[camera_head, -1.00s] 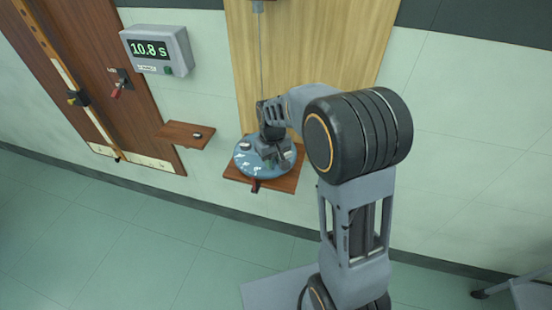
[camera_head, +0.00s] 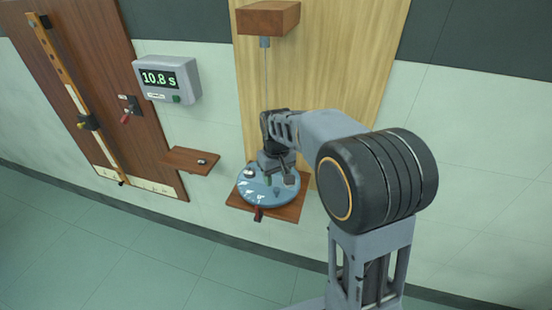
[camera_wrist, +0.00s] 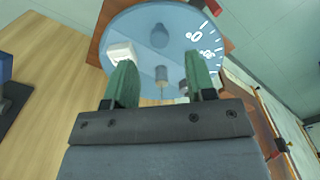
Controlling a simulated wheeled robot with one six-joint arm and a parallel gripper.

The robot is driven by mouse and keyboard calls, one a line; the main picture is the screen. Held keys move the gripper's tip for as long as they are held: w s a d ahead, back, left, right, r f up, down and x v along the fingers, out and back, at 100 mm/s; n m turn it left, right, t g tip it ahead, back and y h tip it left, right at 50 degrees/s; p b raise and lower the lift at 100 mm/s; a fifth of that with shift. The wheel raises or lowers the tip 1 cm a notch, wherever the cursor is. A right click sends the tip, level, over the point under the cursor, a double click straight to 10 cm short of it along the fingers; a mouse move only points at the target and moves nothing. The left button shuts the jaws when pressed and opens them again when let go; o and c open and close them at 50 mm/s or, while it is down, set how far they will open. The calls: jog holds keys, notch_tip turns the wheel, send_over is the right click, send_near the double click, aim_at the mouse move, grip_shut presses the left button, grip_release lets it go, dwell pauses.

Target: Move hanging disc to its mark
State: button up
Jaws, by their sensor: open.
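The blue round disc (camera_head: 256,197) hangs level on a thin wire (camera_head: 266,75) just above a small wooden shelf (camera_head: 291,213). White scale marks run along its rim, and a red pointer (camera_head: 258,214) stands at the shelf's front edge. My gripper (camera_head: 277,178) is over the disc, its jaws apart. In the wrist view the disc (camera_wrist: 180,30) fills the upper middle beyond the two green fingers (camera_wrist: 159,70). Contact with the disc cannot be told.
A wooden block (camera_head: 268,18) holds the wire's top. A timer (camera_head: 167,79) reading 10.8 s is on the wall at left. A small side shelf (camera_head: 188,160) bears a small object. A brown board with a ruler (camera_head: 75,95) is further left. The floor in front is clear.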

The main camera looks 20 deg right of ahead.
notch_tip(320, 180, up, 8)
jog(key=shift+r, duration=0.25)
dwell(0.5)
jog(key=s+d+f+m+t, duration=0.1)
jog(key=s+f+t, duration=0.1)
jog(key=s, duration=0.6)
jog(key=s+d+f+m+t, duration=0.1)
jog(key=s+d+f+t, duration=0.1)
jog(key=s, duration=0.7)
jog(key=shift+m, duration=0.4)
jog(key=shift+f, duration=0.1)
dwell(0.8)
